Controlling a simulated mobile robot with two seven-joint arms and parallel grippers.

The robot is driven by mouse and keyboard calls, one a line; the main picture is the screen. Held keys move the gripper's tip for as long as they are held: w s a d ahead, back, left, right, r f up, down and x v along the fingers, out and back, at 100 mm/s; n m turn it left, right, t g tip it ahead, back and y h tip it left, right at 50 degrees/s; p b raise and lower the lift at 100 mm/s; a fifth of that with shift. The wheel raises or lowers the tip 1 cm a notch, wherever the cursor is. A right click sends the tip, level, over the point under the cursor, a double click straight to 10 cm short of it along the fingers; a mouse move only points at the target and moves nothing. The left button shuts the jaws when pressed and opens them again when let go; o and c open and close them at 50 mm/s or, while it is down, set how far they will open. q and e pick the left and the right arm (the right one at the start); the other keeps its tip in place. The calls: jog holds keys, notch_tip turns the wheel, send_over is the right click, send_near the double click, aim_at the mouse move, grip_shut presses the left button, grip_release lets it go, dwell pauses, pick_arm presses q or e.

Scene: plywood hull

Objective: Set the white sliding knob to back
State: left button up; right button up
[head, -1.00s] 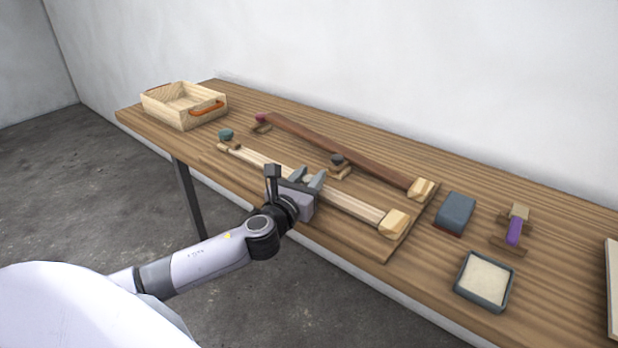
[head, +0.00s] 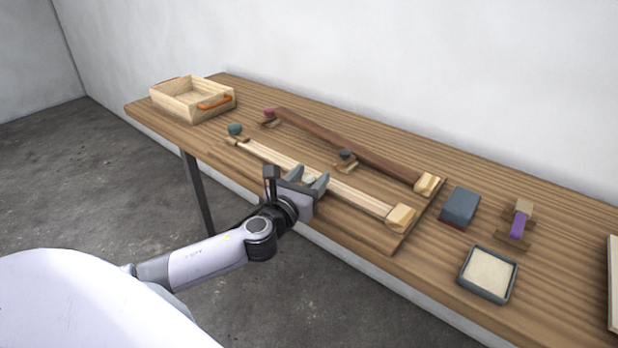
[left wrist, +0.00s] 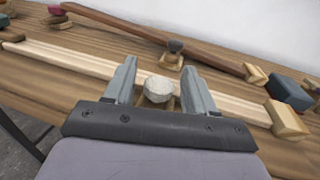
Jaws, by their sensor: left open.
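The white sliding knob (left wrist: 158,88) sits on the pale wooden rail (left wrist: 75,60) and lies between the two fingers of my left gripper (left wrist: 160,85) in the left wrist view. In the head view the knob (head: 308,180) shows small between the fingertips of my left gripper (head: 310,182), about midway along the pale rail (head: 358,197). The fingers are open, one on each side of the knob, with a gap visible. Whether either finger touches it I cannot tell. My right gripper is not in view.
Behind runs a dark brown rail (head: 385,167) with a dark knob (head: 346,155). A teal knob (head: 235,129) stands near the pale rail's left end. A wooden box (head: 180,108) is at far left. A blue block (head: 460,206), purple-handled piece (head: 518,226) and grey tray (head: 465,285) lie right.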

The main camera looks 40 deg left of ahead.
aim_at(306, 182)
pick_arm(q)
jog(key=shift+s+d, duration=0.15)
jog(key=shift+s, duration=1)
jog(key=shift+s+d, duration=0.2)
jog(key=shift+s, duration=1)
jog(key=shift+s+d, duration=0.15)
jog(key=shift+s, duration=1)
jog(key=s+d+f+n+g+h+p, duration=0.1)
jog(key=s+d+f+n, duration=0.5)
jog(key=n, duration=1)
jog(key=s+d+f+n+g+h+p, duration=0.2)
jog(key=s+d+f+n+g, duration=0.4)
jog(key=s+f+n, duration=0.6)
jog(key=d+f+n+h, duration=0.1)
jog(key=n, duration=0.3)
jog(key=shift+s+d+f+h, duration=0.15)
jog(key=shift+f+h, duration=0.2)
jog(key=shift+h, duration=0.05)
